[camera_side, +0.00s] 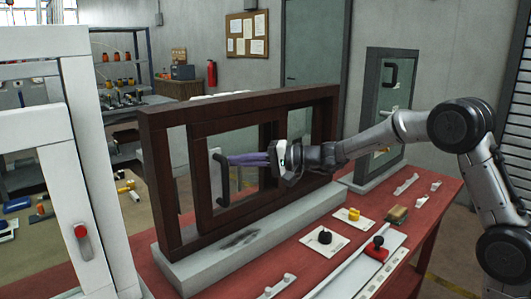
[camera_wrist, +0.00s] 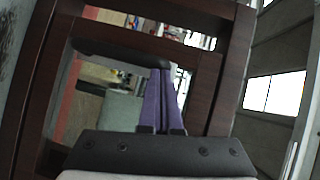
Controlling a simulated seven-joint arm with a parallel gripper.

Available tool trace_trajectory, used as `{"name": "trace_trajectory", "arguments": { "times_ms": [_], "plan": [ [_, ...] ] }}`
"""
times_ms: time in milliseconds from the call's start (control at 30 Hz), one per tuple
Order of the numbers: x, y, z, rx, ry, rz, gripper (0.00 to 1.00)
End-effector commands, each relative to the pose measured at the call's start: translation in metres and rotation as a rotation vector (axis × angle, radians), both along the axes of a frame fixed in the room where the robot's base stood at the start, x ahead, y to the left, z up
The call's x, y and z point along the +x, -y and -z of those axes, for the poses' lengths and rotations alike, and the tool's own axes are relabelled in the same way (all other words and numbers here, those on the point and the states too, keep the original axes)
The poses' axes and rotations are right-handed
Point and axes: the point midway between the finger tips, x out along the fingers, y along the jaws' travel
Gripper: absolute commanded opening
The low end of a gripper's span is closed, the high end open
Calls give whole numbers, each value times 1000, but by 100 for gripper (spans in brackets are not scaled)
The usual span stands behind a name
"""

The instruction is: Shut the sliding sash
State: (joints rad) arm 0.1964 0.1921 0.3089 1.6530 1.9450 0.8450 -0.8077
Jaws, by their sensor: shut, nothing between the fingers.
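The dark brown wooden window frame (camera_side: 150,118) stands upright on a pale sill in the side view. The sliding sash (camera_side: 200,172) sits inside it, with a gap between its left stile and the frame's left post. A black bar handle (camera_side: 222,178) is mounted upright on the sash near that stile; it also shows in the wrist view (camera_wrist: 105,58). My gripper (camera_side: 232,160) has purple fingers, shut and empty, reaching from the right toward the handle. In the wrist view the fingertips (camera_wrist: 160,72) lie by the handle's end. I cannot tell whether they touch it.
The pale sill (camera_side: 225,250) rests on a red bench (camera_side: 310,272). A white window with a red latch (camera_side: 82,232) stands at left, a grey-framed one (camera_side: 372,75) at right. A black knob (camera_side: 325,237), yellow knob (camera_side: 354,214) and red-based knob (camera_side: 377,250) occupy the front.

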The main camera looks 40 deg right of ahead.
Motion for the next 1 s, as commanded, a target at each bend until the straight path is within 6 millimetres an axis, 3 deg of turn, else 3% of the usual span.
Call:
{"name": "trace_trajectory", "arguments": {
  "times_ms": [100,400,1000],
  "plan": [
    [0,-29,0,0,-1,-5,0],
    [1,-60,0,0,0,0,0],
    [0,-60,-2,2,3,-4,0]
  ]
}}
